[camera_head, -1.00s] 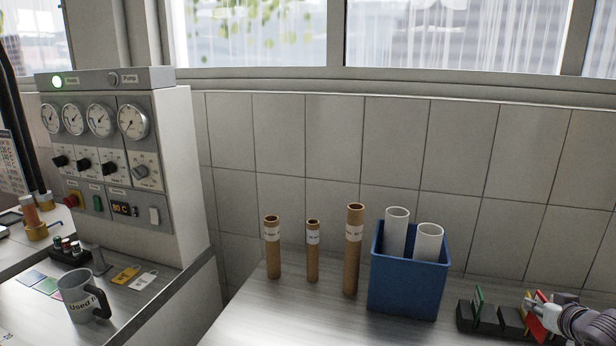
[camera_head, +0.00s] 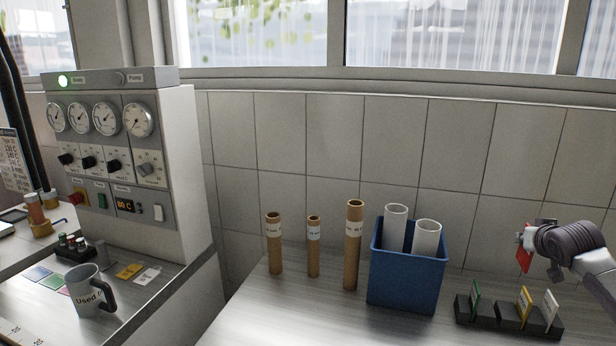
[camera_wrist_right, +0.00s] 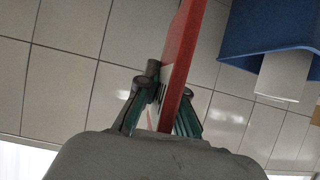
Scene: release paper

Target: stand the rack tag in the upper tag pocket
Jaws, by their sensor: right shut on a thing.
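My right gripper (camera_head: 524,238) is shut on a red tag (camera_head: 525,259) and holds it in the air above the right end of the counter. The right wrist view shows the red tag (camera_wrist_right: 180,62) between the fingers (camera_wrist_right: 163,98) of the gripper, tilted a little. Below it stands a black slotted tag rack (camera_head: 508,318) holding a green tag (camera_head: 475,300), a yellow tag (camera_head: 525,305) and a white tag (camera_head: 550,311). I cannot make out an upper tag pocket in these views. My left gripper is not in view.
A blue bin (camera_head: 405,285) with two white tubes stands left of the rack. Several brown cardboard tubes (camera_head: 353,245) stand further left. A tiled wall (camera_head: 460,170) rises behind. The gauge panel (camera_head: 110,150) and a grey mug (camera_head: 85,292) are at the left.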

